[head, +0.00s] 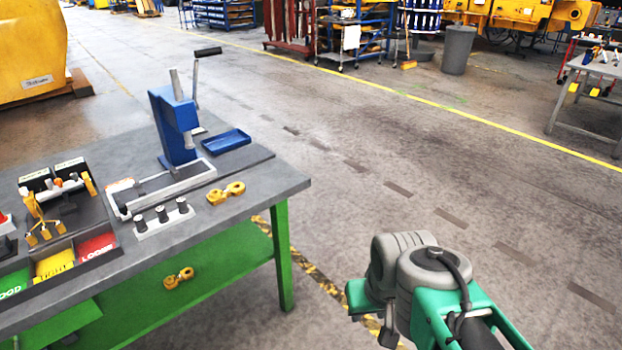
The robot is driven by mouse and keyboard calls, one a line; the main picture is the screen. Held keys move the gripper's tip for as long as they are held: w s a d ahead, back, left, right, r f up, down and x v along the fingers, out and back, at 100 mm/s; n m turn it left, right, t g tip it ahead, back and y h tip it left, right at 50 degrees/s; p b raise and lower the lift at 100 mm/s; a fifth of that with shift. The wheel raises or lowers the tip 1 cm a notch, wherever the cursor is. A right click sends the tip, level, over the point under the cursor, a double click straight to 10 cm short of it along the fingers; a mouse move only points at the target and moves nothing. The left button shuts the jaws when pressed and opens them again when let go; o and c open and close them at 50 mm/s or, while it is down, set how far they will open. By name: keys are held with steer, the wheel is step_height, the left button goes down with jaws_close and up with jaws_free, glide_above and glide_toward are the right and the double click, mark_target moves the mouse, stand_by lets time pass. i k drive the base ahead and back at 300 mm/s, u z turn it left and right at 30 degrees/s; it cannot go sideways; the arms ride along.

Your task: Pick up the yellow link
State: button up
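A yellow link (226,192), shaped like two joined rings, lies flat on the grey top of the workbench (262,178), near its front right corner. A second, similar yellow link (178,278) lies lower down, on the green shelf under the bench top. Both lie uncovered with nothing touching them from above. My green and grey arm is folded at the lower right, over the floor and apart from the bench and both links. The fingers of my gripper do not show.
Around the upper link are a blue press (176,125), a blue tray (226,140), a pale block with dark pegs (163,217) and a grey frame (160,188). Red, yellow and green bins (54,264) stand at left. The floor right of the bench is clear.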

mark_target(235, 189)
steer(key=z, duration=0.6)
steer(key=i, duration=3.25)
steer(key=u, duration=4.8)
steer(key=i, duration=0.5)
steer(key=z, duration=0.1)
